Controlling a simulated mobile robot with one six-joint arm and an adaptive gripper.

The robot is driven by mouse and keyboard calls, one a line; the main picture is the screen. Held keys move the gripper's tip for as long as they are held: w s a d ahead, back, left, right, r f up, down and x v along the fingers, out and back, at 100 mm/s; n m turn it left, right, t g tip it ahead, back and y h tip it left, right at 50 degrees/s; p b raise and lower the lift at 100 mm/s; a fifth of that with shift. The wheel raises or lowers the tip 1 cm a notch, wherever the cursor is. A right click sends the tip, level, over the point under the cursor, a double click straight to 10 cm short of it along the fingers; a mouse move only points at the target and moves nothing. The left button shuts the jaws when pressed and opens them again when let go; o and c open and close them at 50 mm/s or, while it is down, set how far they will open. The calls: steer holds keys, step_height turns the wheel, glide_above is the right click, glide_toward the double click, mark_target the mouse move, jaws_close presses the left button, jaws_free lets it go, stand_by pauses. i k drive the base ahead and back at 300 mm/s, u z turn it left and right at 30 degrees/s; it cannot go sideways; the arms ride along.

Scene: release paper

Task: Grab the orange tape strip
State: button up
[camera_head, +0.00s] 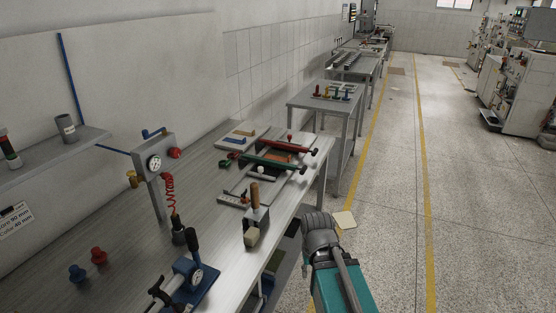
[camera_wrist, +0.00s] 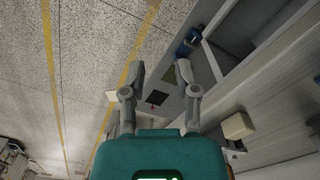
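A small flat orange patch (camera_head: 278,157), perhaps the orange tape strip, shows between the green and red bars of a fixture on the workbench. It is partly hidden and too small to identify surely. My gripper (camera_head: 319,222) is beyond the bench's right edge, over the aisle, well apart from the orange patch. In the wrist view my gripper (camera_wrist: 160,70) has its two fingers spread, with nothing between them. The wrist view looks down at the floor and bench side; no orange strip shows there.
The workbench (camera_head: 120,215) holds a gauge stand (camera_head: 155,163), a wooden-handled tool (camera_head: 255,205), a blue-based gauge (camera_head: 195,275) and red and blue knobs. A pale tray (camera_head: 232,142) with coloured strips lies behind the fixture. The aisle floor (camera_head: 395,230) at right is largely clear.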

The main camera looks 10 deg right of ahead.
mark_target(287, 160)
steer(key=z, duration=0.55)
steer(key=i, duration=1.4)
steer(key=u, duration=0.3)
